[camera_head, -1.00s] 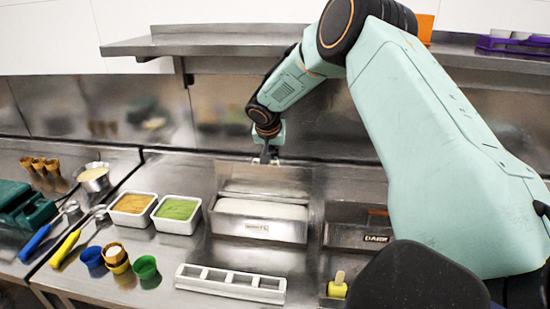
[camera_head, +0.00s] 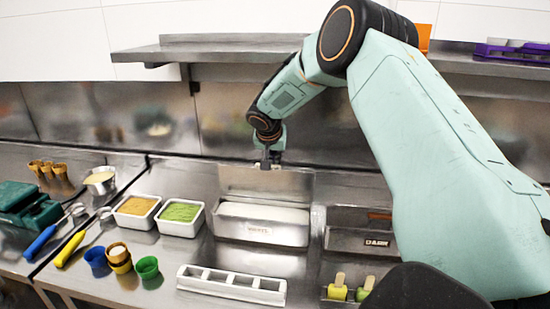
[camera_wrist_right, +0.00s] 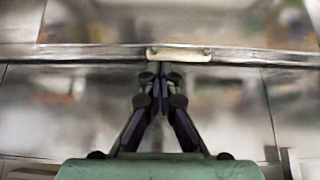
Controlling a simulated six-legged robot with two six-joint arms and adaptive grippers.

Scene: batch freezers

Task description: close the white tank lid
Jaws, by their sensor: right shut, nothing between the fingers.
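The white tank (camera_head: 262,232) is a steel box with a white label and pale contents, at the middle of the counter in the head view. Its steel lid (camera_head: 240,182) stands raised at the back of the tank, so the tank is open. My right gripper (camera_head: 267,163) is shut and empty at the lid's top edge, near its middle. In the right wrist view the shut fingertips (camera_wrist_right: 160,72) point at the lid's edge and sit just below a pale handle (camera_wrist_right: 179,54). I cannot tell whether they touch it. My left gripper is not in view.
A dark-labelled tank (camera_head: 362,240) stands to the right, partly behind my right arm. White tubs of orange (camera_head: 137,226) and green (camera_head: 179,231) stand left. A white slotted holder (camera_head: 231,285) lies in front. A steel shelf (camera_head: 215,48) hangs above.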

